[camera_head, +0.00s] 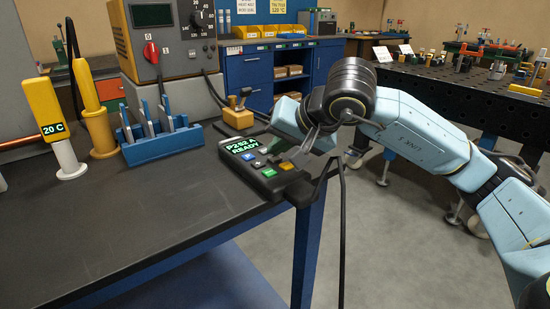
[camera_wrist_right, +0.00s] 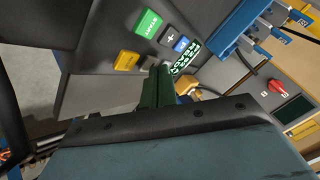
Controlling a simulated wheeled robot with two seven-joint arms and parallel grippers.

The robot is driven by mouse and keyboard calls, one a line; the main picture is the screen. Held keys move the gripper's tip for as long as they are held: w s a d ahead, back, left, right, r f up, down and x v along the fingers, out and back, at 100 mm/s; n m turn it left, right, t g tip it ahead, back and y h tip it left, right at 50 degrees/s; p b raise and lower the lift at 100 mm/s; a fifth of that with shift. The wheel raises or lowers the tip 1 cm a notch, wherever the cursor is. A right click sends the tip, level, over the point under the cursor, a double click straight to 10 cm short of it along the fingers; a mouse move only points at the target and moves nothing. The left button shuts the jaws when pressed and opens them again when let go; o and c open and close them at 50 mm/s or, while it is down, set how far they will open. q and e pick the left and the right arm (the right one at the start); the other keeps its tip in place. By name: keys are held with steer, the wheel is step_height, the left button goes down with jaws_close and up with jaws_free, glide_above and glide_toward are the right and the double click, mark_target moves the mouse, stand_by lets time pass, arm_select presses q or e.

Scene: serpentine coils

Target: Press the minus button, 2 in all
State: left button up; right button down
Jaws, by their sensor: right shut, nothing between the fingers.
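The control box (camera_head: 262,165) sits at the right front corner of the dark bench, its lit green display (camera_head: 240,146) reading READY. In the right wrist view, its face shows a green START button (camera_wrist_right: 147,24), a plus button (camera_wrist_right: 170,38), a blue button (camera_wrist_right: 182,44) and an orange button (camera_wrist_right: 126,60). A grey button (camera_wrist_right: 151,62) beside the orange one is partly covered by my fingertips; its mark is not readable. My right gripper (camera_head: 285,156) is shut and empty, its tips (camera_wrist_right: 158,70) close over that button. Contact cannot be told. My left gripper is out of view.
A yellow 20 C thermometer (camera_head: 48,115) stands at the left. A dark cable hangs at the bench's right edge. The bench front is clear.

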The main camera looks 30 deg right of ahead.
steer(key=shift+f, duration=0.25)
steer(key=shift+r, duration=0.15)
steer(key=shift+r+p, duration=0.45)
steer(key=shift+r, duration=0.25)
steer(key=shift+r+p, duration=1.9)
steer(key=shift+r, duration=0.6)
